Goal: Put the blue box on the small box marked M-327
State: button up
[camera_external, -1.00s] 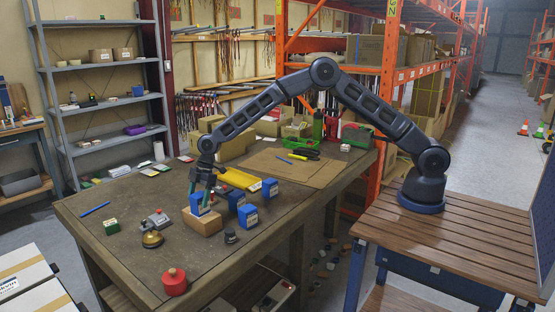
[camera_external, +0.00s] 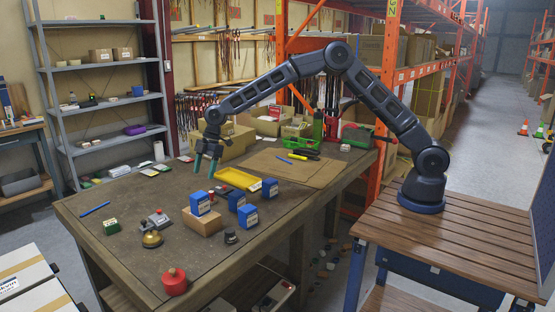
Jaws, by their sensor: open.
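A blue box (camera_external: 200,203) with a white label stands on top of a small brown box (camera_external: 203,222) on the workbench. Any marking on the brown box is too small to read. My gripper (camera_external: 204,174) is open and empty, above and behind the blue box and apart from it. Two more blue boxes stand on the bench to the right: one (camera_external: 247,217) close by and one (camera_external: 270,189) farther back. Another blue box (camera_external: 236,201) stands between them.
A yellow tray (camera_external: 238,178) lies behind the boxes. A black knob-like object (camera_external: 231,236), a brass bell-like object (camera_external: 152,239), a green box (camera_external: 111,227) and a red round object (camera_external: 174,281) stand towards the front.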

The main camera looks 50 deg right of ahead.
jog(key=s+d+r+m+t+h, duration=0.1)
jog(key=s+d+r+m, duration=0.3)
jog(key=d+r, duration=0.6)
jog(key=s+d+r+m+t+h, duration=0.1)
jog(key=s+d+r, duration=0.45)
jog(key=d, duration=0.75)
jog(key=s+d+r+m+t+h, duration=0.1)
jog(key=s+d+r+m, duration=0.35)
jog(key=d, duration=0.75)
jog(key=s+d+r+m+t+h, duration=0.1)
jog(key=s+d+r+m, duration=0.3)
jog(key=s+d, duration=0.95)
jog(key=s+d+f+m, duration=0.2)
jog(key=s+d, duration=0.2)
jog(key=s, duration=0.4)
jog(key=s+d+f+m, duration=0.1)
jog(key=s+d+m, duration=0.1)
jog(key=s+d, duration=0.3)
jog(key=s, duration=0.3)
jog(key=shift+s+f+t, duration=0.3)
jog(key=shift+f, duration=0.05)
